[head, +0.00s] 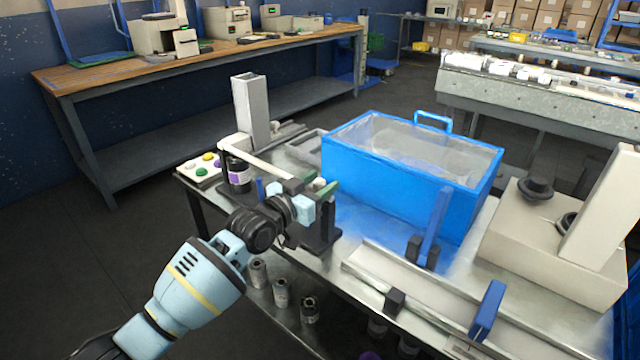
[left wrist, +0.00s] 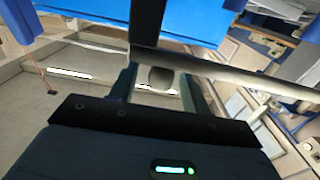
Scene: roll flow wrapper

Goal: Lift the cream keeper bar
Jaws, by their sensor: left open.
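The cream keeper bar (head: 265,166) runs from a white block at the back left of the machine table toward a dark upright stand at the front. In the left wrist view a long pale bar (left wrist: 245,79), seemingly the keeper bar, crosses just past my fingers. My left gripper (head: 313,188) is at the bar's near end, by the dark stand. In the left wrist view the open left gripper (left wrist: 158,78) has a small grey rounded piece between its fingers. I cannot tell whether the fingers touch anything. My right gripper is not in view.
A blue clear-topped box (head: 400,205) stands right of the gripper. A grey upright post (head: 251,110), a dark labelled jar (head: 238,176) and a button panel (head: 200,168) are at the left. A rail (head: 420,295) runs along the front right. Metal cylinders sit on the lower shelf.

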